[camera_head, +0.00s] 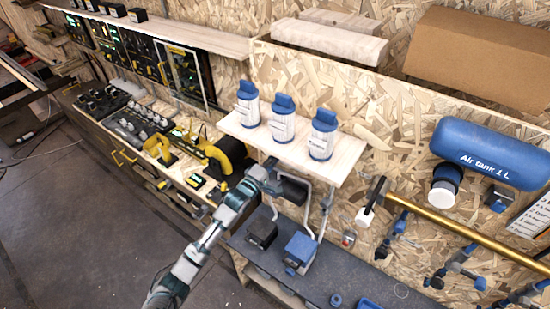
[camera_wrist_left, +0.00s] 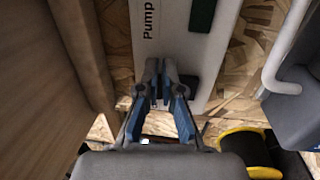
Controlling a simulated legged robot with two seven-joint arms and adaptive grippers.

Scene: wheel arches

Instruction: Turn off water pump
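My left arm comes in from the bottom left in the head view. Its gripper (camera_head: 274,182) is under the white shelf, close to the wall. In the left wrist view the gripper's fingers (camera_wrist_left: 161,72) are together with nothing visible between them. They point at a white panel (camera_wrist_left: 165,30) labelled "Pump". The panel carries a dark green rectangle (camera_wrist_left: 202,15) and a dark block (camera_wrist_left: 188,87), just right of the fingertips. I cannot tell whether the fingers touch the panel. In the head view the arm and shelf hide the panel. My right gripper is not in view.
Three white-and-blue bottles (camera_head: 282,118) stand on the shelf (camera_head: 340,165) above the gripper. A blue device (camera_head: 300,248) and a dark box (camera_head: 262,232) with pipes stand below it on the bench (camera_head: 335,275). Yellow-black tools (camera_head: 222,158) lie to the left.

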